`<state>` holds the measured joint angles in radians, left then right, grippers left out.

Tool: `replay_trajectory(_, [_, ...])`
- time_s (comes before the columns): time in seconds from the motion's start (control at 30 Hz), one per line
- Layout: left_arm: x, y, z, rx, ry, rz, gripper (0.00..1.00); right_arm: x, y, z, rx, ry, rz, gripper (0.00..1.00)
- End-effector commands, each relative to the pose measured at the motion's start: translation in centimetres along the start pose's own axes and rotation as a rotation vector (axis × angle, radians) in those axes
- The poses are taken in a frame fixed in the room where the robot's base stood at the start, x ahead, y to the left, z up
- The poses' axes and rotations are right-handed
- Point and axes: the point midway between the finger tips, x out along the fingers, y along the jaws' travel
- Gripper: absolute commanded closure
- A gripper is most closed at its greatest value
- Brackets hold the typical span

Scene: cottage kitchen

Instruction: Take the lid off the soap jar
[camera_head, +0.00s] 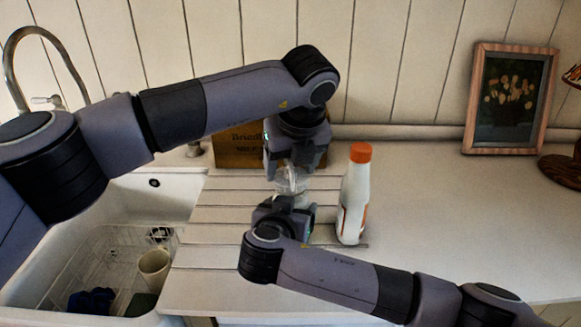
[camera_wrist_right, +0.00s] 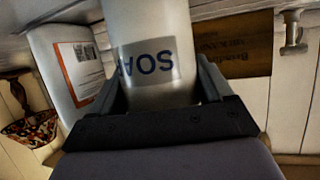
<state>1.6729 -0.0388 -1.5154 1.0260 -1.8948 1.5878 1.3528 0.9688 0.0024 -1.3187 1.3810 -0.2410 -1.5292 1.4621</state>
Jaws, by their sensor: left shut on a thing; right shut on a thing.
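The soap jar (camera_head: 293,184) shows only as a small pale, clear-looking piece between my two grippers in the head view. In the right wrist view the jar (camera_wrist_right: 155,30) is a pale cylinder with a "SOAP" label that reads upside down. My right gripper (camera_head: 287,208) is shut around the jar's body, with a finger on each side in the wrist view (camera_wrist_right: 165,85). My left gripper (camera_head: 290,167) points down from above and is shut at the jar's top. Its fingers hide the lid, and I cannot tell whether the lid is seated or raised.
A white bottle with an orange cap (camera_head: 354,195) stands close right of the grippers. A wooden box (camera_head: 238,148) is behind them. The sink (camera_head: 185,187), holding a rack and a cup (camera_head: 153,268), is at left. A framed picture (camera_head: 510,100) stands at back right.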

Motion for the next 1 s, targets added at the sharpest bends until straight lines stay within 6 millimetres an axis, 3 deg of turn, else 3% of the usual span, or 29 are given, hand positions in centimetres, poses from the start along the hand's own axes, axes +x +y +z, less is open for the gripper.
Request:
replay_trajectory(0.3, [-0.2, 0.0, 0.1, 0.000, -0.001, 0.000, 0.69, 0.0, 0.1, 0.1, 0.000, -0.001, 0.002, 0.75])
replay_trajectory(0.63, [-3.5, 0.0, 1.5, -0.001, -0.002, -0.001, 0.69, 0.1, 0.1, 0.1, 0.000, -0.001, 0.002, 0.75])
replay_trajectory(0.87, [-3.7, 0.0, 1.5, 0.000, 0.000, 0.000, 0.69, 0.0, 0.1, 0.1, 0.000, -0.001, 0.002, 0.75])
replay_trajectory(0.9, [-3.7, 0.0, 1.5, 0.000, 0.000, 0.000, 0.69, 0.0, 0.1, 0.1, 0.000, -0.001, 0.002, 0.11])
replay_trajectory(0.93, [-3.7, 0.0, 1.5, 0.000, 0.000, 0.000, 0.69, 0.0, 0.1, 0.1, 0.000, -0.001, 0.002, 0.01])
replay_trajectory(1.0, [-3.7, 0.0, 1.5, 0.000, 0.000, 0.000, 0.69, 0.0, 0.1, 0.1, 0.000, -0.001, 0.002, 0.00])
